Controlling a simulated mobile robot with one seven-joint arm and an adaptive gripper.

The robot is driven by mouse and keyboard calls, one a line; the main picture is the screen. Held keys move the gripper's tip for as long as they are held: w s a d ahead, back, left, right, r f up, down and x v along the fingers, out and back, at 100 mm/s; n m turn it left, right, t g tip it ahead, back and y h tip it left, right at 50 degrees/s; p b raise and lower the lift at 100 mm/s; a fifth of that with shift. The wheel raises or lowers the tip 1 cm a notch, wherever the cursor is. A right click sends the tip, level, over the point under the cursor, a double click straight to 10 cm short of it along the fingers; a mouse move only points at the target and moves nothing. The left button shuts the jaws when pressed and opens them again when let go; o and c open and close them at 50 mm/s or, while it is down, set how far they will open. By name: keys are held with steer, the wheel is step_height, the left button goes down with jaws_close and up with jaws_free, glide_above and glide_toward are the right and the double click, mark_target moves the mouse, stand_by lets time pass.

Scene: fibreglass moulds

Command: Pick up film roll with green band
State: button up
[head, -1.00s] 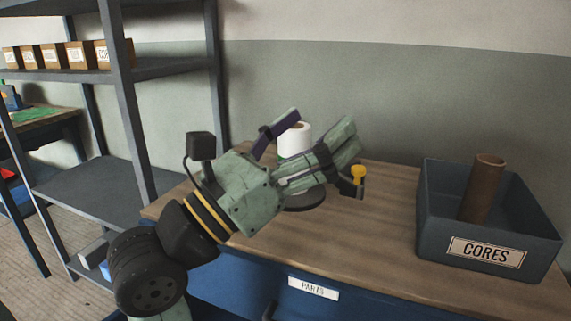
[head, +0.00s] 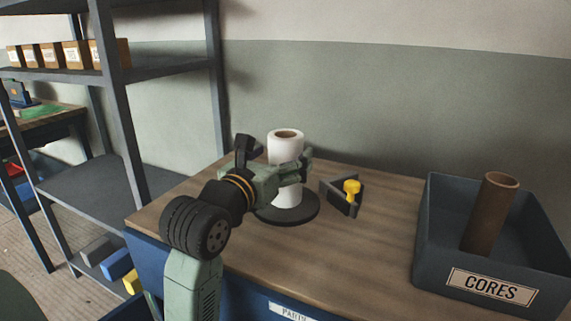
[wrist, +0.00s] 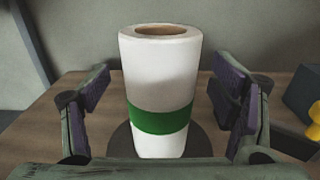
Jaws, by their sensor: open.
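The film roll with the green band (head: 286,148) stands upright on a round dark base (head: 309,213) on the wooden bench. In the wrist view the white roll (wrist: 160,80) shows its green band (wrist: 160,119) low on its side and a brown core at the top. My gripper (wrist: 166,100) is open, with one purple-padded finger on each side of the roll and gaps visible on both sides. In the head view my gripper (head: 288,172) covers part of the roll, including its band.
A dark triangular piece with a yellow knob (head: 352,188) sits just right of the base. A blue bin labelled CORES (head: 432,240) holding a brown tube (head: 490,214) stands further right. Grey shelving (head: 110,170) is at the left. The bench between is clear.

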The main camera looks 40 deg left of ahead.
steer(key=shift+x, duration=1.2)
steer(key=shift+d, duration=0.1)
steer(key=c, duration=1.6)
steer(key=shift+r, duration=0.1)
steer(key=shift+c, duration=0.3)
